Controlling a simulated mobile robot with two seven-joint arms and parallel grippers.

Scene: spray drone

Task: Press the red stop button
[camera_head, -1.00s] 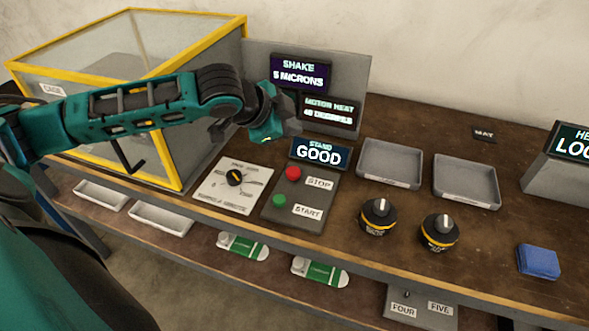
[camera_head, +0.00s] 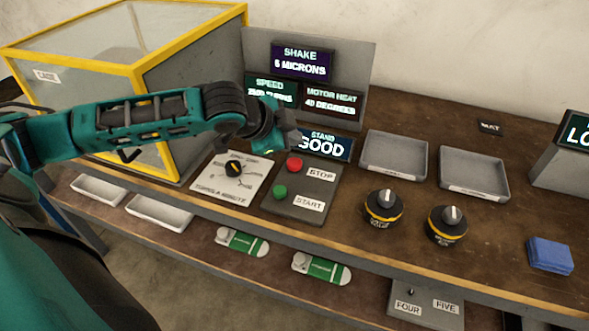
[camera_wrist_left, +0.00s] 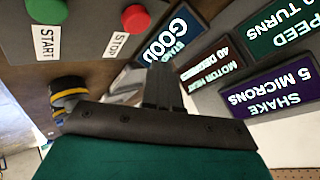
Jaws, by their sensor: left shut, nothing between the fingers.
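The red stop button (camera_head: 295,164) sits beside its STOP label (camera_head: 321,175) on a grey panel (camera_head: 305,212), above the green start button (camera_head: 280,192). In the left wrist view the red button (camera_wrist_left: 136,18) is at the top, next to the STOP label. My left gripper (camera_head: 287,142) is shut and empty. It is just behind and above the red button in the head view, in front of the displays. In the left wrist view its closed fingers (camera_wrist_left: 163,84) appear below and right of the button, apart from it in the picture. My right gripper is out of view.
A STAND GOOD display (camera_head: 328,145) stands just behind the panel, close to the gripper. A dial plate (camera_head: 215,187) lies left of it, and a yellow-framed cage (camera_head: 190,100) beyond that. Two black knobs (camera_head: 383,208) and two grey trays (camera_head: 395,155) are to the right.

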